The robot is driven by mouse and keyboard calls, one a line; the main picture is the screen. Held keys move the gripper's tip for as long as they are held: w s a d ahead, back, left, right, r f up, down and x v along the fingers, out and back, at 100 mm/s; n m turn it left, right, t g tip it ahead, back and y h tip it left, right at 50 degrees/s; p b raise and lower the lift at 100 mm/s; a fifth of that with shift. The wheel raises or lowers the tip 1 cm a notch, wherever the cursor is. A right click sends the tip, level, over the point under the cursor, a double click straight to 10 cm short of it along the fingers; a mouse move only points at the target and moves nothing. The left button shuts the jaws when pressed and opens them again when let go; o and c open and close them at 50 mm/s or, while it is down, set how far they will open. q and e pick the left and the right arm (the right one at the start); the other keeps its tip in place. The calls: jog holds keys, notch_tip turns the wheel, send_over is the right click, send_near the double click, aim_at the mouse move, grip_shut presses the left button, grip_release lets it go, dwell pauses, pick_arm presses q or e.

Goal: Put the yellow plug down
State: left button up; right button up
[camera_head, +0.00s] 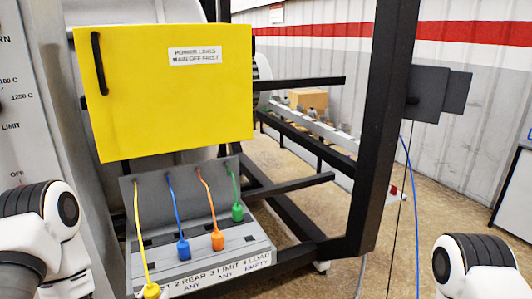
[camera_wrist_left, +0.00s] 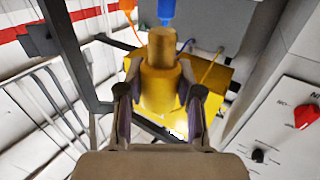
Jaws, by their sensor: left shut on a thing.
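The yellow plug (camera_head: 151,291) is at the bottom edge of the head view, at the front left corner of the grey socket panel (camera_head: 150,221). Its yellow cord runs up to the panel's back. In the left wrist view, the yellow plug (camera_wrist_left: 160,88) stands between the two fingers of my left gripper (camera_wrist_left: 160,96), which is shut on it. Whether the plug touches the panel cannot be told. My left gripper's fingers are not clear in the head view. My right gripper is out of view.
Blue (camera_head: 183,249), orange (camera_head: 217,240) and green (camera_head: 237,212) plugs stand on the panel, right of the yellow one. A labelled yellow door (camera_head: 165,110) hangs above. A black frame post (camera_head: 378,140) rises at the right. A control cabinet (camera_head: 20,130) borders the left.

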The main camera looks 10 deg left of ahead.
pick_arm(q)
jog(key=w+d+f, duration=0.3)
jog(key=w+d, duration=0.3)
jog(key=d, duration=0.4)
jog(key=shift+f, duration=0.35)
jog(key=shift+d, duration=0.15)
